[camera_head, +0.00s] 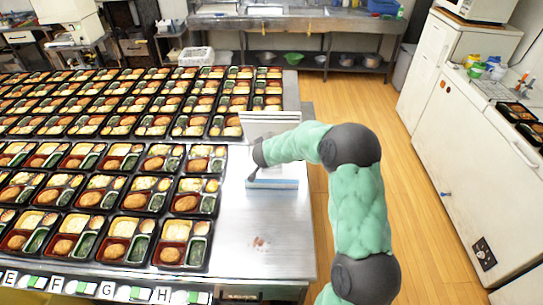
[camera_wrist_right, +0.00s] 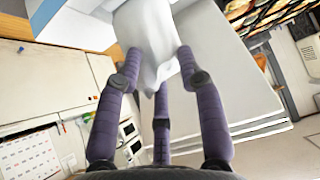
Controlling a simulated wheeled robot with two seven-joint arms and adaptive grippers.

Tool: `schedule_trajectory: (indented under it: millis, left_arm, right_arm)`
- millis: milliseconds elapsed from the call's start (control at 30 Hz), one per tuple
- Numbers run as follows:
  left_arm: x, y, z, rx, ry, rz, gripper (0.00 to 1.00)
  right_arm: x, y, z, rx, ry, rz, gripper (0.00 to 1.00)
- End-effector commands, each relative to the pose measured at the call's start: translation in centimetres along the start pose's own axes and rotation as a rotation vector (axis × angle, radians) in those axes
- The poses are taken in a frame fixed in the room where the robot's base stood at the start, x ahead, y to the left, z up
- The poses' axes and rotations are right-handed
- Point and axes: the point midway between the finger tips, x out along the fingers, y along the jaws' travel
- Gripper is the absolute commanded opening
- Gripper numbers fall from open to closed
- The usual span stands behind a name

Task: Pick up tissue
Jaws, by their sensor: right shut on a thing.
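A white tissue (camera_wrist_right: 150,35) fills the top middle of the right wrist view, thin and creased. The purple fingers of my right gripper (camera_wrist_right: 158,75) close around its lower end. In the head view my right gripper (camera_head: 254,173) hangs over a low white and blue box (camera_head: 274,183) near the right part of the steel table. The hand and forearm hide most of the box's top, and I cannot make out the tissue there. My left gripper is in neither view.
Rows of filled bento trays (camera_head: 136,228) cover the left and middle of the steel table (camera_head: 262,268). A white stack (camera_head: 262,119) stands just behind the box. A small reddish mark (camera_head: 260,243) lies on the bare front area. Wooden floor (camera_head: 425,215) lies right of the table.

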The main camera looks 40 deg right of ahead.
Motion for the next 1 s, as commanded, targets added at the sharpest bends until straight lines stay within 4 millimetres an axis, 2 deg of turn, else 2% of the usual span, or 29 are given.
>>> schedule_trajectory:
  millis: [33, 133, 400, 767, 867, 1000]
  left_arm:
    - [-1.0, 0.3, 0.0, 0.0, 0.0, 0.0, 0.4]
    - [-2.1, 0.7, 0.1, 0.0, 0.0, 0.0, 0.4]
    - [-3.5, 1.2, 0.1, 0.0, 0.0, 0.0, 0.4]
    - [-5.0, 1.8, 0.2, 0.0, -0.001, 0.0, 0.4]
    - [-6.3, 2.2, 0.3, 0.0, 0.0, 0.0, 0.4]
    - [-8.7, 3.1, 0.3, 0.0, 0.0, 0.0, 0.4]
  right_arm:
    - [-1.6, -0.7, -0.7, -0.002, 0.002, -0.003, 0.12]
    - [-4.0, -1.7, -1.2, -0.001, 0.003, -0.003, 0.12]
    - [-8.8, -5.4, 0.4, -0.004, 0.001, -0.003, 0.12]
    - [-11.6, -7.3, 2.0, 0.028, -0.011, 0.032, 0.12]
    - [-12.3, -7.4, 3.4, 0.089, -0.032, 0.098, 0.12]
    - [-13.9, -6.9, 6.4, 0.229, -0.07, 0.233, 0.12]
